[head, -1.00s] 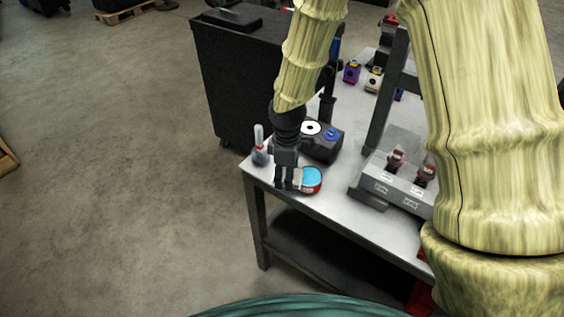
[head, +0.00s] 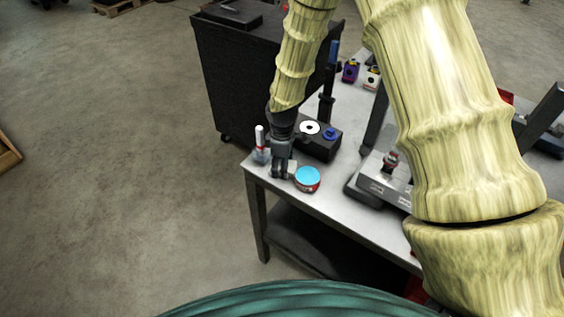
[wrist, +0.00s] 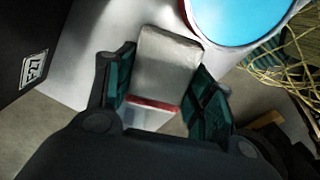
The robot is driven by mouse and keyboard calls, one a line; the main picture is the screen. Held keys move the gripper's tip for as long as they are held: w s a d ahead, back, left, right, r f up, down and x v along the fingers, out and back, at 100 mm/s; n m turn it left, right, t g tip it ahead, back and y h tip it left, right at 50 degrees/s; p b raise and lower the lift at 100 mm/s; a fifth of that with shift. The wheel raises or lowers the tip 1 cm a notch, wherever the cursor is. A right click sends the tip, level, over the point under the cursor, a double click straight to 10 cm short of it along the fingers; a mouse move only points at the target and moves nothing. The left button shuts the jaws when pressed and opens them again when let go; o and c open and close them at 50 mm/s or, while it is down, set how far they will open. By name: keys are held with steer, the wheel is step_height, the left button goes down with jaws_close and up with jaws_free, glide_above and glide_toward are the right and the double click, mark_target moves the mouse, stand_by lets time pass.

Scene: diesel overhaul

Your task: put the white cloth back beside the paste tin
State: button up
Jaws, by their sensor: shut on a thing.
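The white cloth (wrist: 168,62) is a small folded pad with a red stripe across its lower end. My gripper (wrist: 160,95) is shut on it, one finger along each side. In the head view my gripper (head: 280,174) is low over the near left corner of the bench, and the cloth is mostly hidden by it. The paste tin (head: 308,178), with a blue lid and red side, stands on the bench just right of the gripper. In the wrist view the tin (wrist: 238,14) is close beyond the cloth's upper right corner. I cannot tell whether the cloth touches the bench.
A bottle with a red band (head: 260,146) stands just left of my gripper near the bench's (head: 334,196) corner. A black box (head: 318,144) with a white disc and blue knob is behind. A grey fixture (head: 378,178) stands to the right. A black cabinet (head: 245,70) stands behind the bench.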

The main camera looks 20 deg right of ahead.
steer(key=shift+f, duration=0.1)
steer(key=o, duration=1)
steer(key=shift+r+b, duration=2.15)
steer(key=shift+r, duration=3.95)
